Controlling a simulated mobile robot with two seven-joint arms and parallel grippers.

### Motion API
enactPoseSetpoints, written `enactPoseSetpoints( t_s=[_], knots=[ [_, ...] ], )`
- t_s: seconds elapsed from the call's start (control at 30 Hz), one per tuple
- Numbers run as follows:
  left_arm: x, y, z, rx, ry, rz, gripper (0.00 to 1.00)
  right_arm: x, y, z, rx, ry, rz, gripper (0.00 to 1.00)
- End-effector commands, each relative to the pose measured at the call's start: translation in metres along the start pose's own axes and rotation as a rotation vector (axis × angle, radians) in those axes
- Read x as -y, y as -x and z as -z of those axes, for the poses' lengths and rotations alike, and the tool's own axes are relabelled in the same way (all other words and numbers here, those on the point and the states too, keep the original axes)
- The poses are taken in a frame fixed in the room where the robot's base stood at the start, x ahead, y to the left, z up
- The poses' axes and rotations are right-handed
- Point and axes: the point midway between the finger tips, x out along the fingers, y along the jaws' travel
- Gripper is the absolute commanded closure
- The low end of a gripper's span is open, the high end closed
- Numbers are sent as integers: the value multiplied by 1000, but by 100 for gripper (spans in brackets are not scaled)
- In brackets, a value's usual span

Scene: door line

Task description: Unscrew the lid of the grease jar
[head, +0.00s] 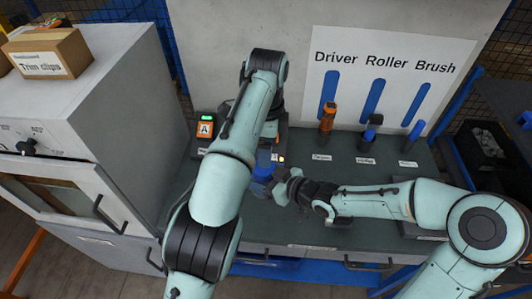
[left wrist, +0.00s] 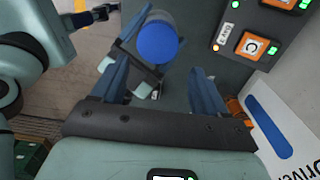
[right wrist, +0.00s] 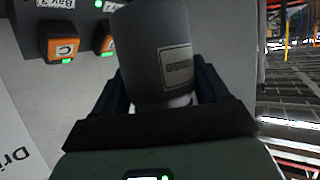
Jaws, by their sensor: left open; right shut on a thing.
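The grease jar has a round blue lid (left wrist: 157,41), seen from above in the left wrist view; blue also shows in the head view (head: 262,173). In the right wrist view a dark grey body with a small label (right wrist: 155,50), which I take for the jar, stands between the fingers of my right gripper (right wrist: 160,82). That gripper is shut on it; in the head view it (head: 281,187) is beside the blue part. My left gripper (left wrist: 160,72) is open, its fingers apart and the lid just beyond their tips. My left arm hides most of it in the head view.
Orange buttons with green lights (head: 205,128) stand left on the dark bench. A driver (head: 327,118) and other tools stand at the back right under a sign board (head: 375,75). A grey cabinet (head: 80,120) is at left. The bench front (head: 290,238) is partly clear.

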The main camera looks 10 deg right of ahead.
Motion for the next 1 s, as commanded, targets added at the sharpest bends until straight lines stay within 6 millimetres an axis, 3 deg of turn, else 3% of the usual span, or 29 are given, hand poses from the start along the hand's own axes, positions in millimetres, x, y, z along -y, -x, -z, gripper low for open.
enactPoseSetpoints(
  t_s=[0.5, 0.87, 1.0],
  knots=[
    [0, -65, -1, 1, 2, 1, 26, 0, 0, 2, -5, 2, 0, 100],
    [1, -71, -1, 0, 2, 5, 26, 0, 0, 1, -3, 2, 1, 100],
    [1, -70, -1, 0, 2, 7, 67, 1, 0, 1, -3, 2, 2, 100]
  ],
)
